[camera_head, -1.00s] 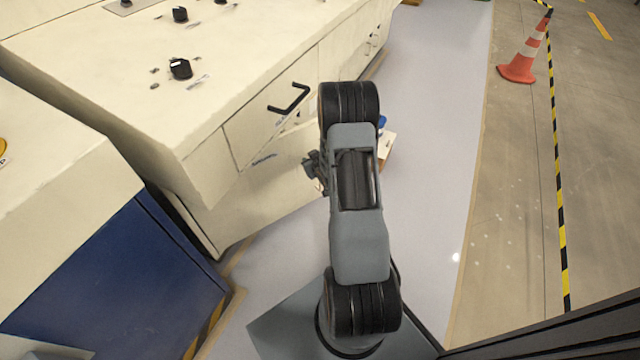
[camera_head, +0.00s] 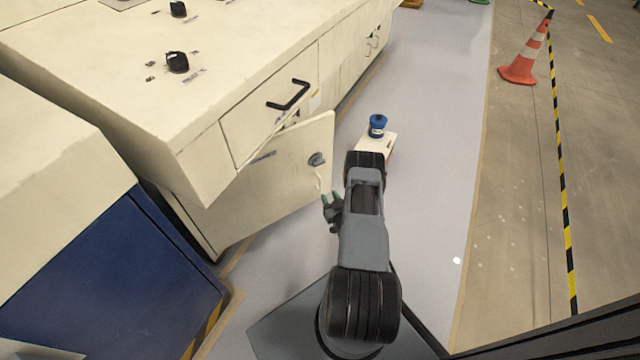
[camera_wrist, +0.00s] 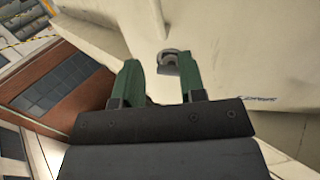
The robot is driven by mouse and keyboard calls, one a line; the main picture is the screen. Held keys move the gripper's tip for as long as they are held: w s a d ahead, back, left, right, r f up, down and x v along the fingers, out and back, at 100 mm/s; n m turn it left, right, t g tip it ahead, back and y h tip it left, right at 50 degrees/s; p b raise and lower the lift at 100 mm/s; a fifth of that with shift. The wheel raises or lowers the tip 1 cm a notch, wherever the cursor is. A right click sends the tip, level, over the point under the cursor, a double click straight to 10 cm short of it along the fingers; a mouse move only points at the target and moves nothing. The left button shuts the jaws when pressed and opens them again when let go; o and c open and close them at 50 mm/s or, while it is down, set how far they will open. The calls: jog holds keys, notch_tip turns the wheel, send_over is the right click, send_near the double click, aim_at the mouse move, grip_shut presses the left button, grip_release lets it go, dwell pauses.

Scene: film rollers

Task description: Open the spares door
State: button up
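The cream spares door (camera_head: 265,195), low on the cabinet, stands ajar with its right edge swung out from the front. A small label sits near its top edge, and a grey knob (camera_head: 317,159) is near its free upper right corner. My gripper (camera_head: 332,208) is below and slightly right of the knob, apart from it. In the wrist view its two green fingers (camera_wrist: 160,82) are spread with nothing between them. The knob (camera_wrist: 172,60) shows just beyond the fingertips, against the door face (camera_wrist: 235,60). The inside of the cabinet is hidden.
A drawer with a black handle (camera_head: 289,95) is above the door. A white box (camera_head: 388,146) with a blue-topped item (camera_head: 377,125) stands on the floor behind my arm. A blue cabinet (camera_head: 115,285) is at left. Grey floor is clear to the right; a cone (camera_head: 525,62) is farther off.

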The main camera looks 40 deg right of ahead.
aim_at(321, 182)
jog(key=b+x, duration=0.2)
jog(key=x, duration=0.7)
